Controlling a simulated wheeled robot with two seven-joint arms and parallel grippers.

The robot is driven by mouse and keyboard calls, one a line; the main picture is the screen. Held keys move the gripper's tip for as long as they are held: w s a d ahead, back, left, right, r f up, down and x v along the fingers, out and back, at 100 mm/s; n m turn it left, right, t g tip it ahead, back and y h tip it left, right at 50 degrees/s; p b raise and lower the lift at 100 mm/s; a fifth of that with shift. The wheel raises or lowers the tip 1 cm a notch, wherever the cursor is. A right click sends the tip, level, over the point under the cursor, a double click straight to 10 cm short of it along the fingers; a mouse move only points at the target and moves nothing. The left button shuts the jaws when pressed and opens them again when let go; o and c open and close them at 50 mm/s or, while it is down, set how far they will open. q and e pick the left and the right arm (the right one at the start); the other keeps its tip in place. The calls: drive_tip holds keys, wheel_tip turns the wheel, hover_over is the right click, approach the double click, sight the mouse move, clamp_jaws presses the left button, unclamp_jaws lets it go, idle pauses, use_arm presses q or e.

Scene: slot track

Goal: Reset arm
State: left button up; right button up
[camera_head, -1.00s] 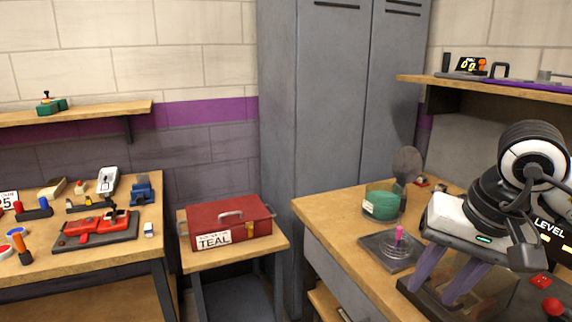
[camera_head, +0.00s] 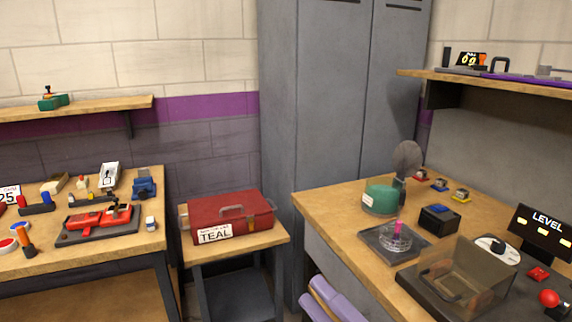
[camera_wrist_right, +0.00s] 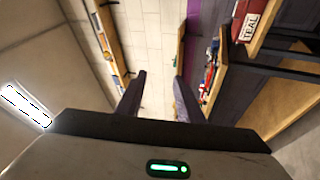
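My right gripper (camera_head: 311,285) shows at the bottom edge of the head view, in front of the workbench's left end. Only its purple fingers are in that view; the rest of the arm is cut off. In the right wrist view the two fingers (camera_wrist_right: 160,76) stand apart with nothing between them, so it is open and empty. That view looks past the fingers toward the wall and shelves, turned on its side. My left gripper is in neither view.
The right workbench (camera_head: 340,205) holds a clear box (camera_head: 465,275), a teal round container (camera_head: 382,198) and a LEVEL panel (camera_head: 543,230). A red TEAL toolbox (camera_head: 230,212) stands on a small table. A left bench (camera_head: 90,262) holds a red clamp-like tool (camera_head: 100,220). Grey lockers (camera_head: 340,110) stand behind.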

drive_tip(key=s+d+f+m+h, duration=0.1)
drive_tip(key=d+f+m+h, duration=0.2)
drive_tip(key=f+m, duration=0.25)
drive_tip(key=s+d+f+m+g+h, duration=0.1)
drive_tip(key=d+f+m+h, duration=0.1)
drive_tip(key=f+m+h, duration=0.4)
drive_tip(key=s+d+f+m+h, duration=0.1)
drive_tip(key=s+d+f+m, duration=0.2)
drive_tip(key=f, duration=0.5)
drive_tip(key=s+d+f+m+g+h, duration=0.2)
drive_tip(key=s+f+m+g, duration=0.4)
drive_tip(key=s+f+m, duration=0.3)
drive_tip(key=s+f, duration=0.4)
drive_tip(key=f, duration=0.2)
drive_tip(key=shift+s+d+f+g, duration=0.25)
drive_tip(key=shift+s+d+g, duration=0.05)
drive_tip(key=shift+g, duration=0.1)
drive_tip(key=shift+r, duration=0.1)
